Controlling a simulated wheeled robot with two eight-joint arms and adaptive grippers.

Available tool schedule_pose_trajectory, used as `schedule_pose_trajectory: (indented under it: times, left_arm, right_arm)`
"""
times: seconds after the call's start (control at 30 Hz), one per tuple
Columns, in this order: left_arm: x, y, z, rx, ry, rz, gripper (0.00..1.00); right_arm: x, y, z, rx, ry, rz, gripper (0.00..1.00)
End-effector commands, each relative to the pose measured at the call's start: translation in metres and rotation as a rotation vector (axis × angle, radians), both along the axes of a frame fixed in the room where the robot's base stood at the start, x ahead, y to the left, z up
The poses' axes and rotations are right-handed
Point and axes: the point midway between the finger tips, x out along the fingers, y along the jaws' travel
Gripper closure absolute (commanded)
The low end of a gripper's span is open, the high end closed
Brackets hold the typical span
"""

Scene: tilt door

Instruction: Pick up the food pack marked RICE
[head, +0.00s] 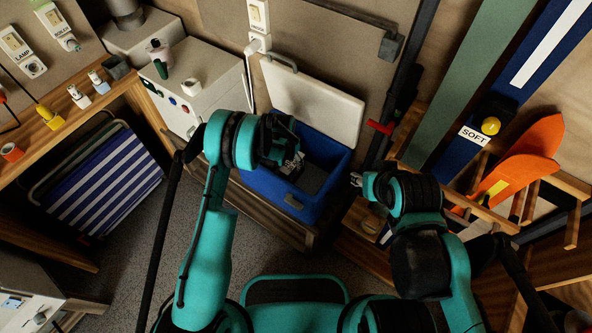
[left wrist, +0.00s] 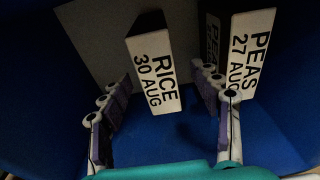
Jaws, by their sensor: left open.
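The PEAS pack (left wrist: 250,50), marked PEAS 27 AUG, stands to the right, behind the right finger. In the head view my left gripper (head: 284,150) reaches into the blue box (head: 285,195), and my arm hides part of the inside. My right gripper (head: 358,180) is outside the box, small in view.
The box's white lid (head: 315,105) stands open at the back. A white cabinet (head: 200,85) is to the left of the box. On the right are a wooden rack (head: 475,208), an orange thing (head: 520,165) and a SOFT label (head: 473,136). The box walls surround my left gripper.

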Motion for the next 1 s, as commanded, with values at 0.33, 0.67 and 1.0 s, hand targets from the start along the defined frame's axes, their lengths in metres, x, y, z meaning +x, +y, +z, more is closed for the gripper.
schedule_pose_trajectory:
  times: [0.33,0.67,1.0]
  left_arm:
    - [0.005,-0.008,-0.047,0.000,-0.001,0.001,0.37]
    - [0.006,-0.009,-0.052,0.000,-0.001,0.001,0.45]
    - [0.006,-0.009,-0.052,0.000,-0.001,0.001,1.00]
  right_arm:
    - [0.000,0.000,-0.029,0.000,0.000,0.000,0.60]
    - [0.000,0.000,-0.029,0.000,0.000,0.000,0.60]
    - [0.000,0.000,-0.029,0.000,0.000,0.000,0.60]
